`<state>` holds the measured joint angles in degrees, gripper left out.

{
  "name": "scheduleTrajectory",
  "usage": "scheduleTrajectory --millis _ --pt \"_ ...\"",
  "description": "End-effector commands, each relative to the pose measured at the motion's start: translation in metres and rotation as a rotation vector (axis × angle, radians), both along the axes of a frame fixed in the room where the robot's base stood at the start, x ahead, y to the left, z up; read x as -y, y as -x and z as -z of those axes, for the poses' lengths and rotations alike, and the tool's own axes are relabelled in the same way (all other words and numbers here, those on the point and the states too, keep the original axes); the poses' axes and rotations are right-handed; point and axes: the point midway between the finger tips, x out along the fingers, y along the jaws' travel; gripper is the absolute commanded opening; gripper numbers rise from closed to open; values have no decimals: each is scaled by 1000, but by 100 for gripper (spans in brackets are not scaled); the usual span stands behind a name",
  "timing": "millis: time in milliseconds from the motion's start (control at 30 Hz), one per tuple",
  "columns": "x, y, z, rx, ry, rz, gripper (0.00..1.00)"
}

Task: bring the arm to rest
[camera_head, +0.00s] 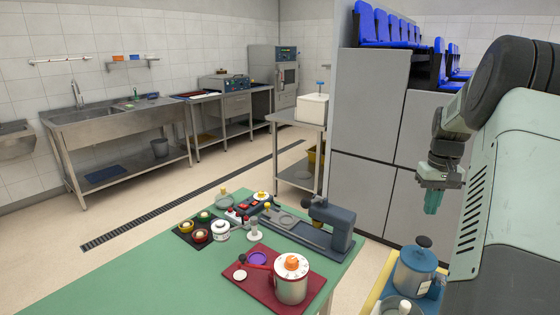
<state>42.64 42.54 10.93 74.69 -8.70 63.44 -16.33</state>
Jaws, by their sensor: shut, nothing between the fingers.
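My gripper (432,203) hangs at the right of the view with its teal fingers pointing down. The fingers are together and hold nothing. It is in the air in front of the grey cabinets (366,180), above and a little to the right of the blue-lidded pot (416,268), and apart from it. My arm is folded up close to my body at the right edge.
A green table (150,265) stands in front. A sink bench (115,115) is behind. Floor between is clear.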

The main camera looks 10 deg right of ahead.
Motion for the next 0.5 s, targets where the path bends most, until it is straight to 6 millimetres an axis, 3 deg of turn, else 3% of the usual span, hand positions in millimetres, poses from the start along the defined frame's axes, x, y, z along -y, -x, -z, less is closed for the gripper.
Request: scheduleTrajectory --millis 133,267,367,500 --pt "-62 0 -47 4 37 -69 0" --pt "-134 20 -93 13 73 -135 0" --pt "-184 47 -121 27 90 -179 0" --pt "-245 97 -147 58 102 -234 0"
